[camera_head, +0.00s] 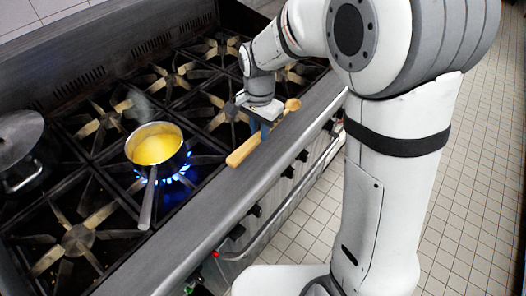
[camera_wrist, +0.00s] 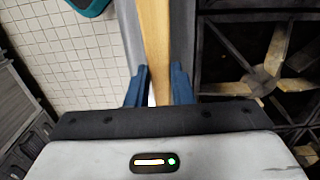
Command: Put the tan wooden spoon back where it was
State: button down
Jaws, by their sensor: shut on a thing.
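The tan wooden spoon (camera_head: 246,149) is along the front ledge of the stove in the head view. My gripper (camera_head: 264,125) is above the ledge and shut on the middle of the spoon. In the wrist view the spoon (camera_wrist: 154,40) runs up between the blue fingers of my gripper (camera_wrist: 159,87). I cannot tell whether the spoon touches the ledge.
A pot of yellow liquid (camera_head: 155,150) steams over a lit blue burner (camera_head: 176,178), its handle (camera_head: 148,200) toward the front ledge (camera_head: 205,222). Other burners are bare. A teal object (camera_wrist: 88,6) shows at the wrist view's top.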

aim_at(260, 158)
notch_tip(260, 158, down, 8)
jog(key=shift+f+p, duration=0.2)
jog(key=shift+p, duration=0.2)
jog(key=c, duration=1.3)
grip_release()
